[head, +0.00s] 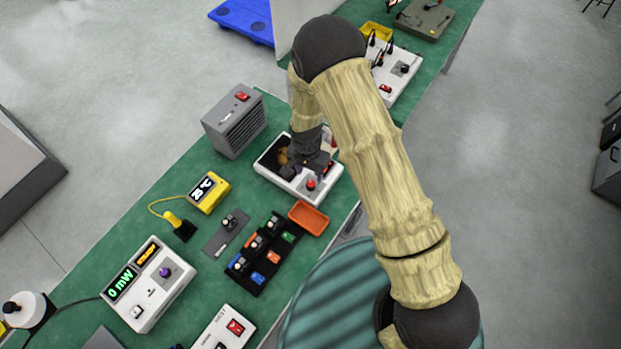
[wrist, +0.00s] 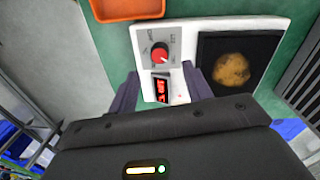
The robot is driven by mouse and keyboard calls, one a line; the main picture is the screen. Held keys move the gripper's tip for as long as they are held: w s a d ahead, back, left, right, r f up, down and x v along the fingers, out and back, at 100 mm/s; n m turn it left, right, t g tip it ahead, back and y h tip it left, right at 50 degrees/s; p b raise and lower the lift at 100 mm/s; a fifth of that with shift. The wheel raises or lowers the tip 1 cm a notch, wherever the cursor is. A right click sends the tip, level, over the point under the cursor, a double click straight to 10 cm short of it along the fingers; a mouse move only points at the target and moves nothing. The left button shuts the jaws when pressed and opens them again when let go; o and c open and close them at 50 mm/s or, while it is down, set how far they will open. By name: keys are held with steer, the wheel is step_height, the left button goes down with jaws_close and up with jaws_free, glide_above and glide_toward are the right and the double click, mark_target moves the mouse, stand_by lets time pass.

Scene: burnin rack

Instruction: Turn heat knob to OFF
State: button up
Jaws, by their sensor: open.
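The heat knob (wrist: 160,53) is a red round knob on the panel of a white heater box (wrist: 181,28). In the head view the red knob (head: 311,184) shows near the box's front corner, and the box (head: 330,178) sits on the green bench. A small red-digit display (wrist: 161,88) lies beside the knob. I cannot read the knob's setting for certain. My gripper (wrist: 161,86) is open over the panel, its two dark fingers on either side of the display, short of the knob. In the head view my gripper (head: 308,160) hangs over the box.
A dark plate with a brownish round patch (wrist: 234,68) is set into the box. An orange tray (head: 308,217) stands close to the knob side. A grey vented unit (head: 233,128) stands behind left. A black rack with coloured modules (head: 262,256) lies in front.

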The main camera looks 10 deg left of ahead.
mark_target(311, 183)
steer(key=shift+d+f+p, duration=0.1)
steer(key=shift+f+p, duration=0.7)
steer(key=shift+f, duration=2.25)
steer(key=c, duration=1)
